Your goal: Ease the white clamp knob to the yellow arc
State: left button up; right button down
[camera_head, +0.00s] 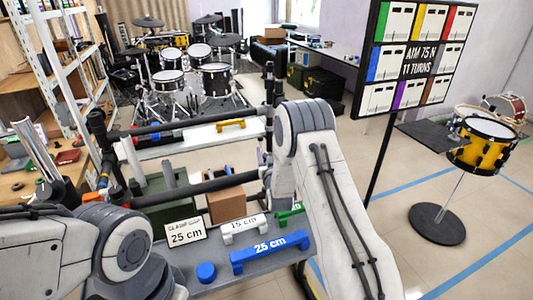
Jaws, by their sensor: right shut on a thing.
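My right arm rises from the bottom right and bends down toward a black-tubed frame (175,129). My right gripper (268,180) is at the end of it, mostly hidden behind my own arm, by the right end of the lower tube. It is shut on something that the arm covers. I cannot make out the white clamp knob or the yellow arc; a white bar (130,158) leans across the tubes at the left. My left arm shows at the lower left, but its gripper is not in view.
A grey shelf (215,285) in front holds a blue 25 cm handle (270,251), a white 15 cm handle (243,228), a green handle (290,211), a blue knob (207,272) and a sign (186,232). A yellow handle (230,125) lies behind. A board (420,56) reads "AIM 75 N 11 TURNS".

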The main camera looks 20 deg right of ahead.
jog(key=shift+a+f+n+y+b, duration=0.15)
jog(key=shift+n+y+b, duration=0.55)
jog(key=shift+y, duration=0.4)
jog(key=shift+a+r+n+y+b, duration=0.1)
jog(key=shift+n+y+b, duration=0.6)
jog(key=shift+y, duration=0.4)
jog(key=n+y, duration=0.1)
jog(key=y, duration=0.1)
jog(key=n+y+b, duration=0.1)
jog(key=y, duration=0.1)
jog(key=shift+a+n, duration=0.3)
jog(key=n+g+y, duration=0.1)
jog(key=y, duration=0.1)
jog(key=n+g+y, duration=0.1)
jog(key=y, duration=0.1)
jog(key=shift+s+a+n+b, duration=0.15)
jog(key=shift+a+n+b, duration=0.15)
jog(key=shift+n+b, duration=0.1)
jog(key=shift+s+a+n+g+y, duration=0.15)
jog(key=shift+a+n+g+y, duration=0.05)
jog(key=shift+n+g+y, duration=0.65)
jog(key=shift+s+a+n+g+y, duration=0.1)
jog(key=shift+a+n+g+y, duration=0.05)
jog(key=shift+n+g+y, duration=0.7)
jog(key=shift+s+a+n+g+y, duration=0.2)
jog(key=shift+n+g+y, duration=0.45)
jog(key=shift+y, duration=0.35)
jog(key=shift+c, duration=1.5)
grip_release()
jog(key=shift+a, duration=0.1)
